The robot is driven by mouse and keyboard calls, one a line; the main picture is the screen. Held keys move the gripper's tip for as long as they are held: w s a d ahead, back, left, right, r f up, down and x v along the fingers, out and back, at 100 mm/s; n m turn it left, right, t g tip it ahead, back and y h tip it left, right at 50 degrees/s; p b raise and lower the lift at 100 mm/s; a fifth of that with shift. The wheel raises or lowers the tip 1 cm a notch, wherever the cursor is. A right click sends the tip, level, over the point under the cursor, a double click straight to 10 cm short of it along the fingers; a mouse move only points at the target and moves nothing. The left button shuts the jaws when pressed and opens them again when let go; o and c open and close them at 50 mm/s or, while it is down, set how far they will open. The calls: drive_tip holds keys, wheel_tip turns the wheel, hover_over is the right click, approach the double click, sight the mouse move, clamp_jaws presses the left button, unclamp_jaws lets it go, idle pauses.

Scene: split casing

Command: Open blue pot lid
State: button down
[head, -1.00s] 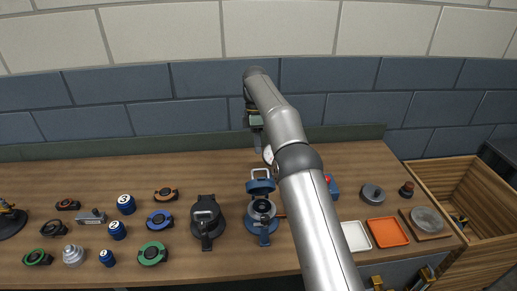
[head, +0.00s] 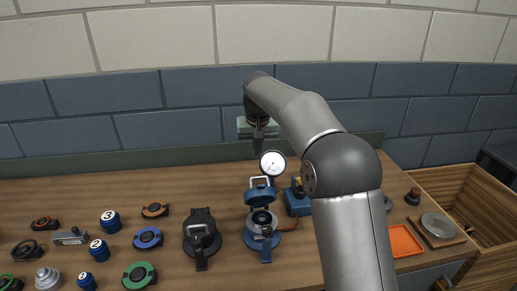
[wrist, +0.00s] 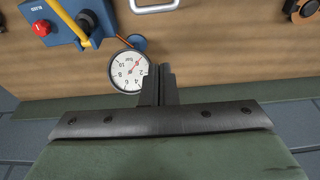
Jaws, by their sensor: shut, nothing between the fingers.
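The blue pot (head: 262,240) stands on the wooden counter in the middle of the head view, its dark round opening showing. Its blue lid (head: 259,195) is tilted up at the back of the pot, with a pale loop handle on top; the lid stands open. Part of a pale handle (wrist: 155,6) shows at the top edge of the wrist view. My gripper (head: 259,143) is shut and empty, behind and above the lid, apart from it. Its closed fingers (wrist: 160,85) also show in the wrist view, beside the gauge in the picture.
A white dial gauge (head: 272,163) stands behind the pot. A blue box with a red button (wrist: 65,22) and yellow lever is beside it. A black pot (head: 202,236) stands to the left. Several rings and cans lie farther left. An orange tray (head: 404,241) lies right.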

sight(259, 190)
wheel_tip(259, 190, down, 6)
drive_tip(key=s+p, duration=0.1)
drive_tip(key=s, duration=0.1)
drive_tip(key=shift+s+d+p, duration=0.2)
drive_tip(key=shift+d+p, duration=0.05)
drive_tip(key=shift+p, duration=0.05)
drive_tip(key=shift+f, duration=0.1)
